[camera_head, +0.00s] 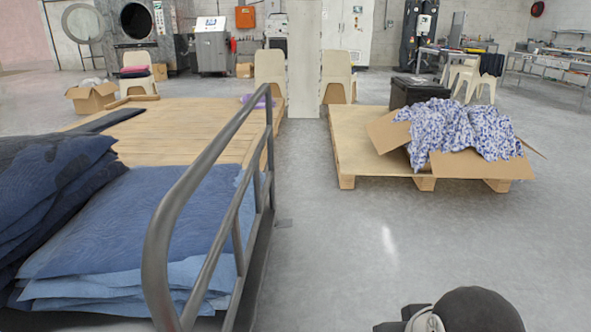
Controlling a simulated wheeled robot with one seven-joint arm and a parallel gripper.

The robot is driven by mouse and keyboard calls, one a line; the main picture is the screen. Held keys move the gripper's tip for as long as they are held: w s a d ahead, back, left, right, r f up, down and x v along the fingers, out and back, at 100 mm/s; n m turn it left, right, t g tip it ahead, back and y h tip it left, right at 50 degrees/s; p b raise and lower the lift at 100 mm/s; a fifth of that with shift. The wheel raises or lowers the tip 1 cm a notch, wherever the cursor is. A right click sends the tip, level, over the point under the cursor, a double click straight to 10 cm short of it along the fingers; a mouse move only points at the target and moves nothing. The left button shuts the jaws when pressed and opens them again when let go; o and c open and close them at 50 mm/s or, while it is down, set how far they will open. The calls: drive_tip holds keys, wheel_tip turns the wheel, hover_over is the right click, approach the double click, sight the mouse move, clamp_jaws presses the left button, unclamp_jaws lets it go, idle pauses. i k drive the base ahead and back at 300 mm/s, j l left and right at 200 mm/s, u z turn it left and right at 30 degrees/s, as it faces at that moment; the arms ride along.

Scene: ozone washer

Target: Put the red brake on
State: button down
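No red brake shows in this view. A cart with a grey metal rail (190,205) stands at the left, and its lower parts are mostly cut off or hidden. It is loaded with stacks of folded blue fabric (150,225). A darker navy stack (45,185) lies at the left edge. A dark rounded part of my arm shows at the bottom right edge. My gripper's fingers are not in view.
A wooden platform (190,125) lies behind the cart. A pallet (350,145) at the right holds an open cardboard box (480,165) with patterned cloth (465,130). A pillar (304,60) and chairs (270,68) stand behind. Grey floor (400,240) is clear at centre and right.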

sight(286, 223)
drive_tip(key=l+u, duration=0.2)
drive_tip(key=k+l+u, duration=0.2)
drive_tip(key=i+l+z, duration=0.1)
drive_tip(key=i+l, duration=0.2)
drive_tip(key=i, duration=0.3)
drive_tip(key=i+l, duration=0.2)
drive_tip(key=i, duration=0.4)
drive_tip(key=i+l+z, duration=0.15)
drive_tip(key=i, duration=0.45)
drive_tip(key=i+l+z, duration=0.1)
drive_tip(key=i+l, duration=0.15)
drive_tip(key=i, duration=0.4)
